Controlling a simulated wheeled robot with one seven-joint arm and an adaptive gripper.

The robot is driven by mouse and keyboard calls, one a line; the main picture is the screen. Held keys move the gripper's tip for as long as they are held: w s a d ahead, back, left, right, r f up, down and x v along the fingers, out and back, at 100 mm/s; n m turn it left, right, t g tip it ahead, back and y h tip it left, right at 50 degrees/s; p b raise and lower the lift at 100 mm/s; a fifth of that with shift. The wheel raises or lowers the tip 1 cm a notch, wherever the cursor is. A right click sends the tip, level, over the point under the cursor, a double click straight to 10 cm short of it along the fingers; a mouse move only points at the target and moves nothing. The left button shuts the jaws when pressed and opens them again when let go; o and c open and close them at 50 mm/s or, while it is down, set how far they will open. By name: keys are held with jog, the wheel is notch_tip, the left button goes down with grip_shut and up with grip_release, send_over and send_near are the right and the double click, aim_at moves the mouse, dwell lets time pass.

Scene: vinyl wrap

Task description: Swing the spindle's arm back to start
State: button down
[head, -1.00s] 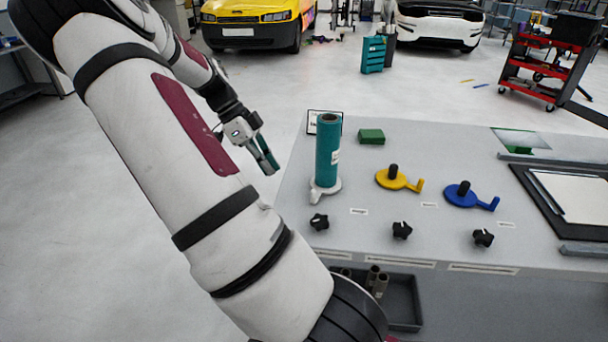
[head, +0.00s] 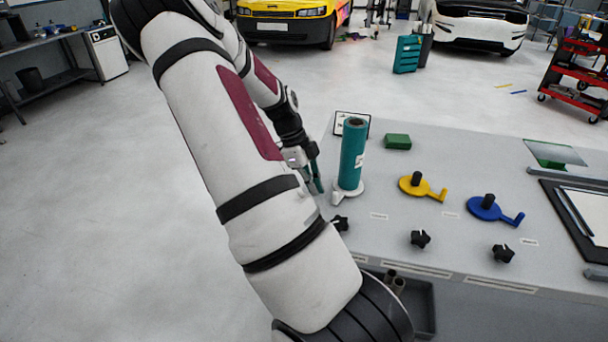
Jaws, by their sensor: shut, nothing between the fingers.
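A teal roll (head: 352,155) stands upright on a white spindle base (head: 353,188) at the table's left end. The white base's short arm (head: 338,198) points to the front left. A yellow spindle (head: 417,186) and a blue spindle (head: 484,208) stand empty to the right, each with its arm out to the right. My gripper (head: 316,182) is shut and empty, pointing down just left of the teal roll. It looks close to the white base, but I cannot tell whether it touches. My own arm covers part of the scene at left.
Black knobs (head: 420,239) line the table's front, one near each spindle. A green block (head: 397,141) and a small framed sign (head: 345,121) are behind the roll. A dark tray with a white sheet (head: 587,212) lies at right. Open floor is left of the table.

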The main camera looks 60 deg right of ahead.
jog(key=shift+s+d, duration=0.1)
jog(key=shift+s, duration=0.75)
